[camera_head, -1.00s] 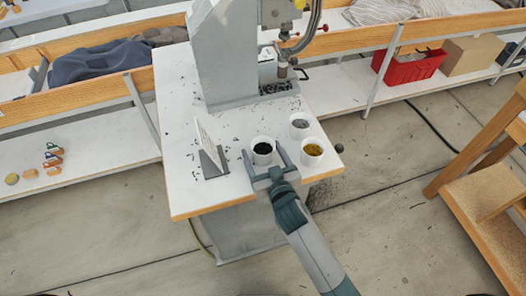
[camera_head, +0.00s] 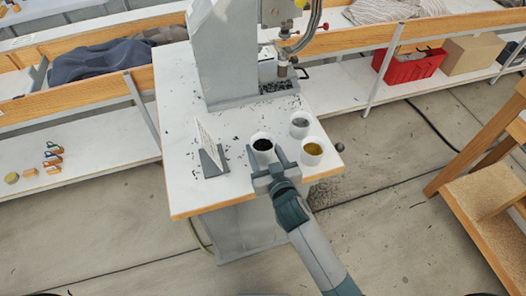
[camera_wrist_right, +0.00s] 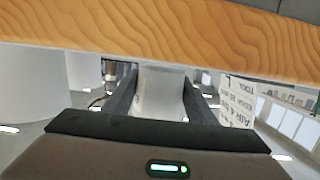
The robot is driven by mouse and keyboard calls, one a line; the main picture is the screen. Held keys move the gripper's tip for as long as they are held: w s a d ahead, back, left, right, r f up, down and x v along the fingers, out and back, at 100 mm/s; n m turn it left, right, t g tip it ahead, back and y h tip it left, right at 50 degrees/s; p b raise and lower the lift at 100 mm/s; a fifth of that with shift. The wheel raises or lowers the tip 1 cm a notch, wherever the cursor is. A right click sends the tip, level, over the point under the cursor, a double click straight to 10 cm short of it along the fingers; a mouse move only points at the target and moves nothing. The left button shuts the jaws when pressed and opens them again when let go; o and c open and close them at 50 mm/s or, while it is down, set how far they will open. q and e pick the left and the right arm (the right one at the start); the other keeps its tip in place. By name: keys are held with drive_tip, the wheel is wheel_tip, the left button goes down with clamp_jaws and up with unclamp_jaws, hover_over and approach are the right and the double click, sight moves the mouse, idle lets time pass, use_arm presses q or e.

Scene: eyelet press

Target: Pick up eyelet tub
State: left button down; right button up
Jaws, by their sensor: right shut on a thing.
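Three white tubs stand near the front right of the press table (camera_head: 205,195). The tub with black eyelets (camera_head: 263,145) is between the fingers of my right gripper (camera_head: 264,155), which is shut on it. The tub with grey eyelets (camera_head: 299,123) stands behind to the right, and the tub with yellow eyelets (camera_head: 312,151) is close to the right finger. In the right wrist view the held tub (camera_wrist_right: 162,92) shows white between the two dark fingers. Whether it touches the table is hard to tell. My left gripper is not in view.
A grey eyelet press (camera_head: 225,60) stands at the back of the table. A card in a grey stand (camera_head: 211,160) is left of the held tub. Small dark bits lie scattered on the tabletop. A red bin (camera_head: 408,67) is on the rear bench.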

wheel_tip(320, 180, up, 2)
drive_tip(key=shift+r+b, duration=0.2)
drive_tip(key=shift+b, duration=0.1)
drive_tip(key=w+d+r+b, duration=0.3)
drive_tip(key=w+d+r, duration=0.4)
drive_tip(key=w+d, duration=0.1)
drive_tip(key=shift+w+r, duration=0.2)
drive_tip(key=shift+w, duration=0.1)
drive_tip(key=shift+s, duration=0.1)
drive_tip(key=s+d+r+m+h+b, duration=0.1)
drive_tip(key=s+d+r+m+h, duration=0.1)
drive_tip(key=s+d, duration=1)
drive_tip(key=m+h, duration=0.1)
drive_tip(key=h, duration=0.1)
drive_tip(key=shift+s+d+m+t+h, duration=0.2)
drive_tip(key=shift+s+m+t+h, duration=0.1)
drive_tip(key=shift+t+h, duration=0.1)
